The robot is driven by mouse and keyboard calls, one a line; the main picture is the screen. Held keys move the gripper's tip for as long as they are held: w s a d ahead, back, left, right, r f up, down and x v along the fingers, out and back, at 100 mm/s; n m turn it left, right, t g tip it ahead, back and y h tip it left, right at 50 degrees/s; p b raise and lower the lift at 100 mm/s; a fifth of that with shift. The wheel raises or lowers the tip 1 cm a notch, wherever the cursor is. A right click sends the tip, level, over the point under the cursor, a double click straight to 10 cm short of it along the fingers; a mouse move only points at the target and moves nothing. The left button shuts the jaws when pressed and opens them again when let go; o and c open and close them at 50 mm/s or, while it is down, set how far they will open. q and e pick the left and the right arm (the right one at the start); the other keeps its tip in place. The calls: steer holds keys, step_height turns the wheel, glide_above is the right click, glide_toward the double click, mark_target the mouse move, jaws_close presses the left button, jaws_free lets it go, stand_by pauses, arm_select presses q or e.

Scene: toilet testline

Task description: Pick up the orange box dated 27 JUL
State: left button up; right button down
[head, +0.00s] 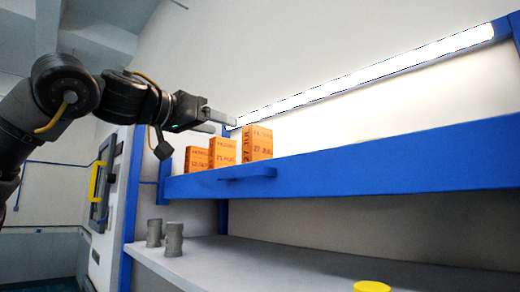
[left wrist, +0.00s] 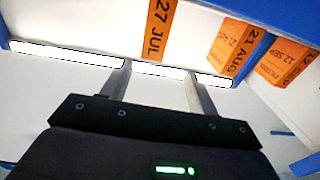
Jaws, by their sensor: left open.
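The orange box dated 27 JUL (head: 257,145) stands upright on the blue shelf, rightmost and tallest-looking of three orange boxes in the head view. In the left wrist view the 27 JUL box (left wrist: 158,30) is at top centre, cut off by the frame edge, in line with the gap between my fingers. My left gripper (head: 225,122) is open and empty, above and left of that box and apart from it. Its two fingers also show in the left wrist view (left wrist: 158,70). My right gripper is not in view.
The 21 AUG box (head: 223,151) and the 12 SEP box (head: 197,160) stand left of it on the blue shelf (head: 350,165). A lit tube (head: 370,75) runs behind. Grey cylinders (head: 173,238) and a yellow round thing (head: 371,287) are on the lower surface.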

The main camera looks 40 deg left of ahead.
mark_target(247, 133)
arm_select(q)
steer(key=w+p, duration=0.1)
steer(key=w, duration=0.1)
steer(key=w+d, duration=0.1)
steer(key=w, duration=0.2)
steer(key=w+p, duration=0.1)
steer(key=w, duration=0.2)
steer(key=shift+d+f+p, duration=0.15)
steer(key=shift+d+p, duration=0.15)
steer(key=shift+d, duration=0.1)
steer(key=shift+a, duration=0.1)
steer(key=shift+s+a, duration=0.1)
steer(key=shift+s, duration=0.15)
steer(key=shift+p, duration=0.35)
steer(key=w+p, duration=0.1)
steer(key=w, duration=0.1)
steer(key=w+p, duration=0.2)
steer(key=w, duration=0.1)
steer(key=shift+d, duration=0.2)
steer(key=shift+w+f+p, duration=0.15)
steer(key=shift+p, duration=0.15)
steer(key=shift+s, duration=0.35)
steer(key=shift+c, duration=0.4)
steer(key=shift+w, duration=0.25)
steer(key=c, duration=0.7)
steer(key=shift+s, duration=0.1)
steer(key=c, duration=0.4)
steer(key=shift+o, duration=0.2)
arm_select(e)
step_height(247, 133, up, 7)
